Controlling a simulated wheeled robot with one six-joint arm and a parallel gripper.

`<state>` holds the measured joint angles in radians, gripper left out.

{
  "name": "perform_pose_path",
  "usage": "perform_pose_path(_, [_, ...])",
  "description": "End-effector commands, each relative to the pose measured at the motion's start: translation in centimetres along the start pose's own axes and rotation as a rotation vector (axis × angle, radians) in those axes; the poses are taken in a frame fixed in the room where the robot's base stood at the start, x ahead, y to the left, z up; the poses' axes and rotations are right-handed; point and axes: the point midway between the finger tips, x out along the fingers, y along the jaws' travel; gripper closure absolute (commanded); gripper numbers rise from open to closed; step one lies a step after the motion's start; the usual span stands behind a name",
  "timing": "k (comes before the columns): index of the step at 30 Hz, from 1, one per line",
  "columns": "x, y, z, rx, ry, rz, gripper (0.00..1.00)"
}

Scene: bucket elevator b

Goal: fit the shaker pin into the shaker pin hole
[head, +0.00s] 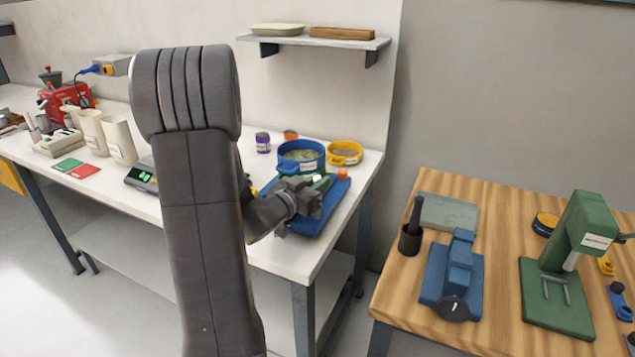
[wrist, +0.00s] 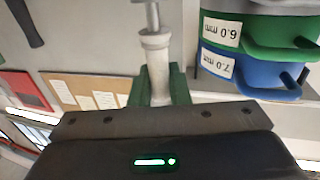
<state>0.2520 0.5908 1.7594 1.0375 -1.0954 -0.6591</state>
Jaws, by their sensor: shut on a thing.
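My gripper (wrist: 161,88) is shut on the shaker pin (wrist: 155,50), a pale grey metal piece with a wider collar and a thinner shaft running to the top edge of the wrist view. Its green finger pads lie on both sides of the pin. In the head view my gripper (head: 310,199) is over the blue shaker base (head: 338,204) near the right end of the white bench. The pin cannot be made out there. The shaker pin hole cannot be made out in either view, so I cannot tell whether the pin's end touches it.
A green sieve (wrist: 262,29) and a blue sieve (wrist: 240,66) sit close right of the pin in the wrist view. A blue pan (head: 300,162) and a yellow sieve (head: 345,154) stand behind the base. A wooden table (head: 400,292) with a green press (head: 585,235) is at right.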

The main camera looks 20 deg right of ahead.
Motion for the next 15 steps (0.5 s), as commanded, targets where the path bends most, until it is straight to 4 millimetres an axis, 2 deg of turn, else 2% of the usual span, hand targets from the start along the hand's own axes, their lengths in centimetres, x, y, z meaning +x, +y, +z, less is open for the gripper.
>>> perform_pose_path(15, [0.0,0.0,1.4,0.000,0.000,0.000,1.00])
